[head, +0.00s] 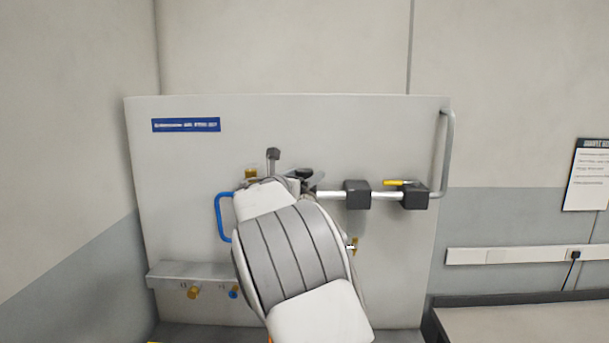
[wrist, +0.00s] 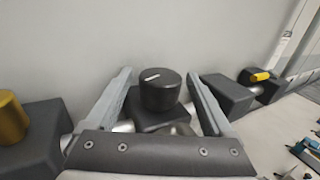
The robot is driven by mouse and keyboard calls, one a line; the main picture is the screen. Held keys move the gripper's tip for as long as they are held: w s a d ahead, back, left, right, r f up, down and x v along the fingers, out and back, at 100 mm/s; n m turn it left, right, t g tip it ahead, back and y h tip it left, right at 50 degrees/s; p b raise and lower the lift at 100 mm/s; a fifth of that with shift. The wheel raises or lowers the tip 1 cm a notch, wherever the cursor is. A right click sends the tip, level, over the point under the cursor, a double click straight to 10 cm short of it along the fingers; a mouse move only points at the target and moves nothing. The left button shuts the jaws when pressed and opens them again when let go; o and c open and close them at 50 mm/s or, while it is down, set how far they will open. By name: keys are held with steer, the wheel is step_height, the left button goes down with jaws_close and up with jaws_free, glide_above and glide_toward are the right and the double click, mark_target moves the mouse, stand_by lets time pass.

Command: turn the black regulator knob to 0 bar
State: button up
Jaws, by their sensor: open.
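The black regulator knob (wrist: 161,91) stands upright on a dark block in the wrist view. A short white mark lies on its top, left of centre and slightly slanted. No bar scale or gauge reading is legible. My gripper (wrist: 159,76) is open, with one grey finger to the left of the knob and one to the right. Gaps show between the knob and both fingers. In the head view my own arm covers most of this area, so I cannot clearly make out the knob there.
A silver pipe (head: 331,194) runs right to dark blocks, one with a yellow lever (head: 397,182). A blue handle (head: 219,216) is left of my arm. A brass part on a dark block (wrist: 11,118) is left of my gripper. The pale panel (head: 180,160) stands close behind.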

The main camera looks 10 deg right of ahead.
steer(key=c, duration=1.4)
steer(key=shift+o, duration=0.2)
